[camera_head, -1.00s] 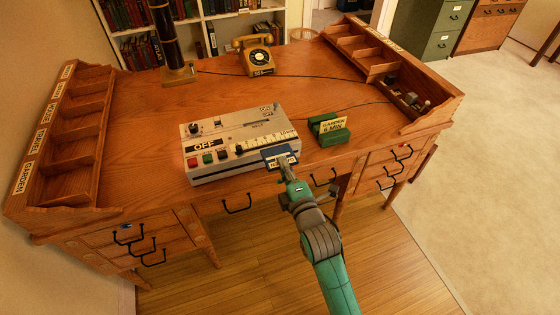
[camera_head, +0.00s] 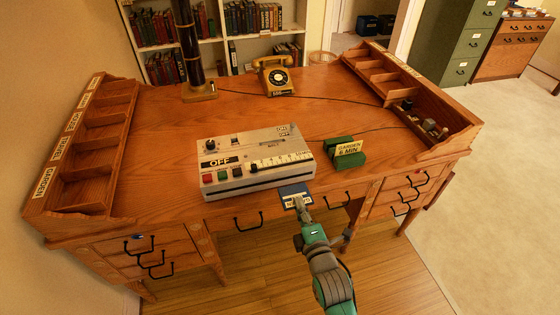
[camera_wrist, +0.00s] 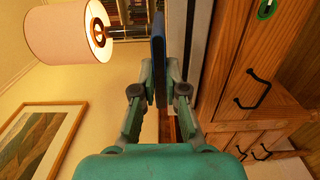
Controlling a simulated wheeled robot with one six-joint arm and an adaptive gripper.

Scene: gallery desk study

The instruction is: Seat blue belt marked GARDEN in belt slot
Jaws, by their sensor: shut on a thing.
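My gripper (camera_head: 299,207) is shut on a blue flat piece (camera_head: 291,189) with a white label too small to read. It is in front of the right front corner of the pale control box (camera_head: 235,158), by the desk's front edge. In the wrist view the blue piece (camera_wrist: 158,50) stands edge-on between the two fingertips (camera_wrist: 159,78). A slot marking (camera_head: 272,143) shows on the box top, apart from the blue piece. A yellow card reading GARDEN 6 MIN (camera_head: 349,148) stands in a green holder (camera_head: 342,161) right of the box.
The desk (camera_head: 160,140) has label-fronted pigeonholes at left and a compartment rack (camera_head: 415,112) at right. A yellow telephone (camera_head: 276,76) and a dark column (camera_head: 187,45) stand behind. Black drawer handles (camera_head: 249,222) stick out below the desk's front edge.

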